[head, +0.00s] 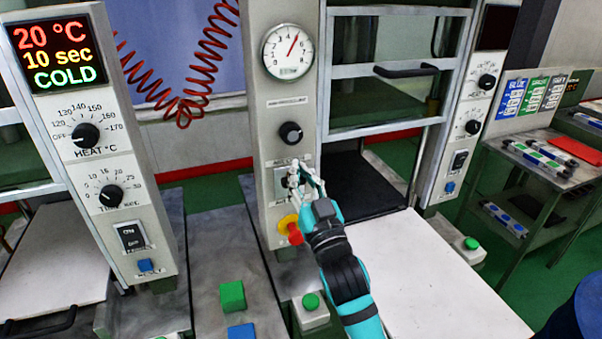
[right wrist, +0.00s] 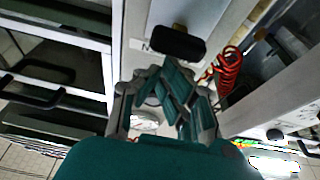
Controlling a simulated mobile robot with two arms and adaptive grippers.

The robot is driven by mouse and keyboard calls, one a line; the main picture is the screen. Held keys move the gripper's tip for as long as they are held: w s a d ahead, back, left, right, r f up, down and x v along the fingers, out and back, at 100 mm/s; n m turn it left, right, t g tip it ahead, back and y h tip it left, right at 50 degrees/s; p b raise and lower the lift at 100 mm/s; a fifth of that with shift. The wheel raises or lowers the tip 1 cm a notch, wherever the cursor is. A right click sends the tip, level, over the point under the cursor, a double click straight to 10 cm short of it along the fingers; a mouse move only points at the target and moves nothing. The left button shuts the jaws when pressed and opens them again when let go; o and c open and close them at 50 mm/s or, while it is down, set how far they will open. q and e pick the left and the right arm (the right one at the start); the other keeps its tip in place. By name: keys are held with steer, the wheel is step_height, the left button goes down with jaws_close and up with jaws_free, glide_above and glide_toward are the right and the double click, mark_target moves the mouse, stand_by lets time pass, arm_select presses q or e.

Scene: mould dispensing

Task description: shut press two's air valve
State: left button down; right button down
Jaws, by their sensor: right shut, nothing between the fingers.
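A grey column stands mid-picture in the head view, with a round gauge (head: 289,52), a black knob (head: 291,133) and a small labelled valve panel (head: 281,183) below it. My right gripper (head: 303,174) is in front of that panel and hides most of it, so I cannot tell the valve's position or whether the fingers touch it. In the right wrist view the right gripper (right wrist: 175,92) is shut and empty. A dark rounded handle or knob (right wrist: 177,43) shows just beyond its fingers. My left gripper is not in view.
A red button on a yellow base (head: 290,230) sits just below the gripper. A red coiled hose (head: 205,60) hangs to the left. A green block (head: 232,296) and blue block (head: 241,331) lie below. A glazed press door with a black handle (head: 405,70) is to the right.

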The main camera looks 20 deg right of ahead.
steer(key=shift+f, duration=0.1)
